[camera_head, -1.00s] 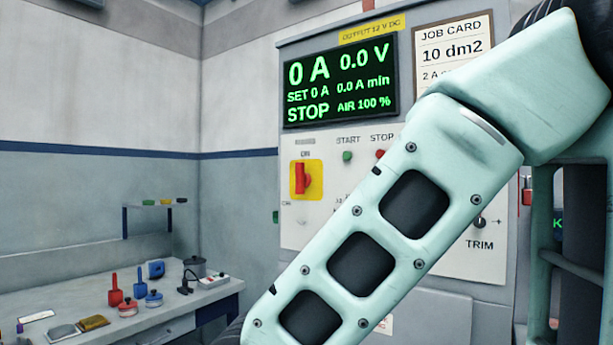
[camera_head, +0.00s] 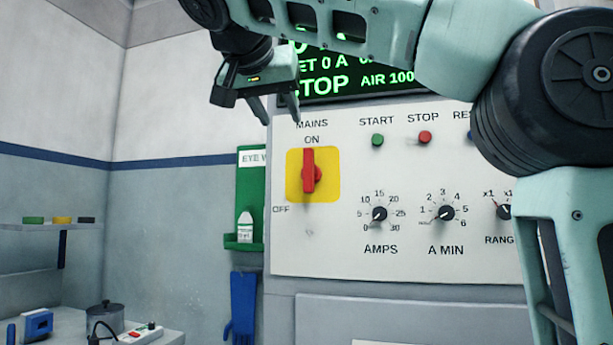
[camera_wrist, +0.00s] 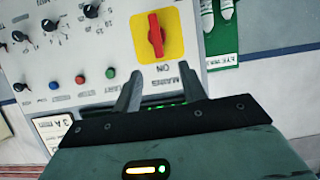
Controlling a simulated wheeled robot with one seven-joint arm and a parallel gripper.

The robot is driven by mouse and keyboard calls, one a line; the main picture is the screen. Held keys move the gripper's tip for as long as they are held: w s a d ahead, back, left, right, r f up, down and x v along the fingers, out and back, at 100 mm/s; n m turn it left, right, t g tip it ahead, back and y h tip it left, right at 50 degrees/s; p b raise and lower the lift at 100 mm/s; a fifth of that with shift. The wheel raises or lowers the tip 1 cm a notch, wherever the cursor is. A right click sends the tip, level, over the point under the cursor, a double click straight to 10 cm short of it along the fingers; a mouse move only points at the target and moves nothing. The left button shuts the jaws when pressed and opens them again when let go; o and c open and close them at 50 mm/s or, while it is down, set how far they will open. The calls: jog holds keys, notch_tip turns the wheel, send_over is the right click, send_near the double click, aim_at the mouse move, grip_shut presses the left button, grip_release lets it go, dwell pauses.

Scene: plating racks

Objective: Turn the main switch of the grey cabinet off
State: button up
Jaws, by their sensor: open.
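The main switch (camera_head: 311,173) is a red rotary handle on a yellow square plate (camera_head: 328,190), on the pale front panel of the grey cabinet (camera_head: 420,312). Its handle stands upright, pointing at ON under the label MAINS; OFF is printed at its lower left. In the wrist view the switch (camera_wrist: 156,36) shows upside down, beyond the fingertips. My gripper (camera_head: 281,121) is above and slightly left of the switch in the head view. Its two fingers (camera_wrist: 165,88) are apart and empty, and do not appear to touch the switch.
Green START (camera_head: 377,140) and red STOP (camera_head: 425,137) buttons sit right of the switch, with the AMPS knob (camera_head: 379,214) and A MIN knob (camera_head: 446,213) below them. A green eye-wash holder (camera_head: 250,170) hangs left of the cabinet. My arm covers part of the display (camera_head: 350,85).

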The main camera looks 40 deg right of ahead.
jog(key=b, duration=0.1)
send_near(307, 163)
jog(key=x, duration=0.9)
jog(key=shift+w+d+f, duration=0.1)
jog(key=shift+w+d, duration=0.15)
jog(key=shift+d, duration=0.05)
grip_shut()
